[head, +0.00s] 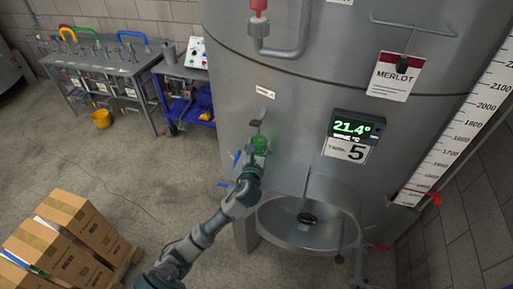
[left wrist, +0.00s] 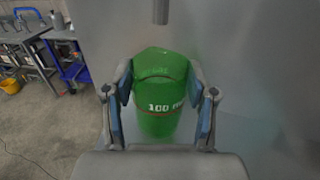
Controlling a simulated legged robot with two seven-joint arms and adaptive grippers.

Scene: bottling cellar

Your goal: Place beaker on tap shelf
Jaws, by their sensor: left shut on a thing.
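The green beaker (head: 260,143) is in front of the steel tank, just below the tap (head: 258,118). In the left wrist view the beaker (left wrist: 160,110) is upright or nearly so, with a white 100 ml mark and a red line. My left gripper (head: 254,159) is shut on it, with blue pads (left wrist: 206,112) at both sides. A grey spout end (left wrist: 160,10) shows above and behind the beaker's rim in that view. I cannot make out a tap shelf; the beaker and gripper cover the area under the tap. My right gripper is not in view.
A round steel hatch (head: 275,233) juts out low on the tank, right of my left arm. A temperature display (head: 357,126) is on the tank wall. Cardboard boxes (head: 75,230) stand at lower left, and a workbench (head: 105,68) stands behind.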

